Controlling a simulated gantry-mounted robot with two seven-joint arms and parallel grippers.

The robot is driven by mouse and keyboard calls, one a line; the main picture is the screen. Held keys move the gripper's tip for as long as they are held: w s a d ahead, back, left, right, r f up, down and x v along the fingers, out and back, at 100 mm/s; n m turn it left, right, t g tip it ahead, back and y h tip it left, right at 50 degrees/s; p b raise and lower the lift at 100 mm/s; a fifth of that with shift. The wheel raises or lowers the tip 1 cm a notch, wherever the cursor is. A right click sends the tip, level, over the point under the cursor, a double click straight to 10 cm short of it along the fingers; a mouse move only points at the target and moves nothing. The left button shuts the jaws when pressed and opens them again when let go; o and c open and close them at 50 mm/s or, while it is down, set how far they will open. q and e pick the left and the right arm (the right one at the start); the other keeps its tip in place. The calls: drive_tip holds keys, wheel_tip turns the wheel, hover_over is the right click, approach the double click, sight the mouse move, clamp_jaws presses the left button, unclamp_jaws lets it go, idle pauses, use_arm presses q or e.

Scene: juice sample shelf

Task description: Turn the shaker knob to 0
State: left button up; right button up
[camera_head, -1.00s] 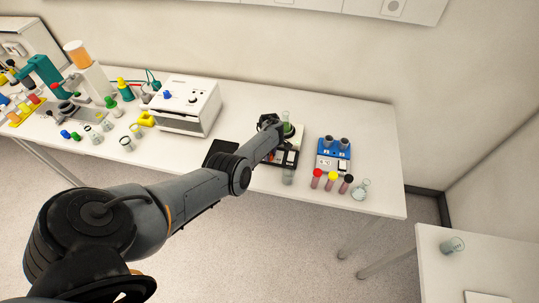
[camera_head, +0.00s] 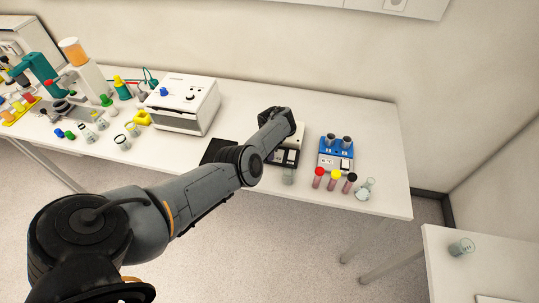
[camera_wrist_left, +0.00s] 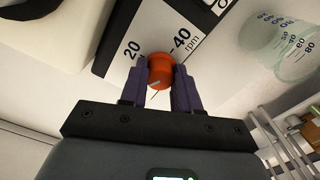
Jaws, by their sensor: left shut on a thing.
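The orange-red shaker knob (camera_wrist_left: 161,71) is between the purple fingers of my left gripper (camera_wrist_left: 160,88) in the left wrist view. The fingers are shut on its sides. A pale mark shows on the knob's face, near its lower left. The white dial panel (camera_wrist_left: 150,22) carries "20" left of the knob, "40" right of it and "rpm" beyond; no 0 is visible. In the head view the shaker (camera_head: 291,142) is partly covered by my left arm, and the knob is hidden. My right gripper is in neither view.
A clear graduated beaker (camera_wrist_left: 275,38) is close by at the upper right of the wrist view. A blue-topped device (camera_head: 334,147), several capped tubes (camera_head: 334,180) and a flask (camera_head: 366,188) stand right of the shaker. A white box instrument (camera_head: 184,103) stands left.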

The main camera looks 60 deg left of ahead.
use_arm(q)
drive_tip(key=n+b, duration=0.3)
drive_tip(key=n, duration=0.1)
drive_tip(key=shift+f+n, duration=0.1)
drive_tip(key=shift+n, duration=0.2)
drive_tip(key=shift+n+b, duration=0.35)
drive_tip(key=shift+n, duration=0.15)
drive_tip(key=o, duration=1.1)
drive_tip(key=shift+c, duration=0.2)
drive_tip(key=shift+r, duration=0.6)
wheel_tip(320, 180, up, 10)
drive_tip(key=p, duration=0.7)
